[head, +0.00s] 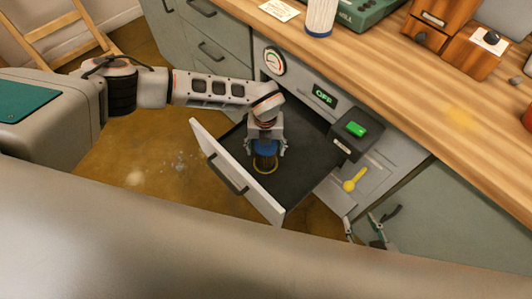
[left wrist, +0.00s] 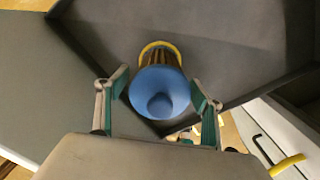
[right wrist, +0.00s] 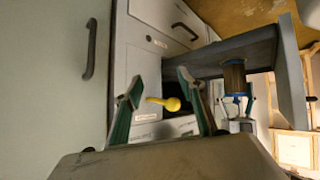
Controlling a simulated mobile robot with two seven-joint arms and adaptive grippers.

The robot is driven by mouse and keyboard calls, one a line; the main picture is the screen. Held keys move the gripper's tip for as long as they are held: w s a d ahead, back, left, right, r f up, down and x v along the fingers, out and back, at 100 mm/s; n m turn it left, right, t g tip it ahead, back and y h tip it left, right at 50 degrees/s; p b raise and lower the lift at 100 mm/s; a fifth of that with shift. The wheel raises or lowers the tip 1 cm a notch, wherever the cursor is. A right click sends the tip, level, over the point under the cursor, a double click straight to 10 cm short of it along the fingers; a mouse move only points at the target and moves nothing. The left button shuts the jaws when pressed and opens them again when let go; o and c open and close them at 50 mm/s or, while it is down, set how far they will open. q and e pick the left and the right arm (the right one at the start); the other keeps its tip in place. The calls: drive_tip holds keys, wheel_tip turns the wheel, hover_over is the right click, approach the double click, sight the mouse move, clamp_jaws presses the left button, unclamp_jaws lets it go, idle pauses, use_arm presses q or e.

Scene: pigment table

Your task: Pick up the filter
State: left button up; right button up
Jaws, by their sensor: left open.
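The filter (head: 264,162) stands in the open drawer, with a blue top, brown pleated side and yellow base ring. My left gripper (head: 266,151) points down over it, jaws open on both sides of its top. In the left wrist view the hollow blue end of the filter (left wrist: 160,92) sits between the two fingers, with a visible gap to each. The brown side of the filter also shows in the right wrist view (right wrist: 234,76). My right gripper (right wrist: 160,97) is open and empty, low by the cabinet front, with its fingers toward a yellow lever (right wrist: 168,104).
The dark drawer (head: 308,128) has a pale front and low walls around the filter. To its right are a box with a lit green button (head: 356,129) and the yellow lever. A display (head: 324,97) reads OFF. The wooden worktop (head: 390,60) lies behind.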

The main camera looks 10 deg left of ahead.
use_arm(q)
drive_tip(key=shift+f, duration=0.6)
drive_tip(key=shift+r, duration=0.1)
drive_tip(key=c, duration=1.3)
drive_tip(key=shift+o, duration=0.2)
drive_tip(key=shift+r, duration=0.1)
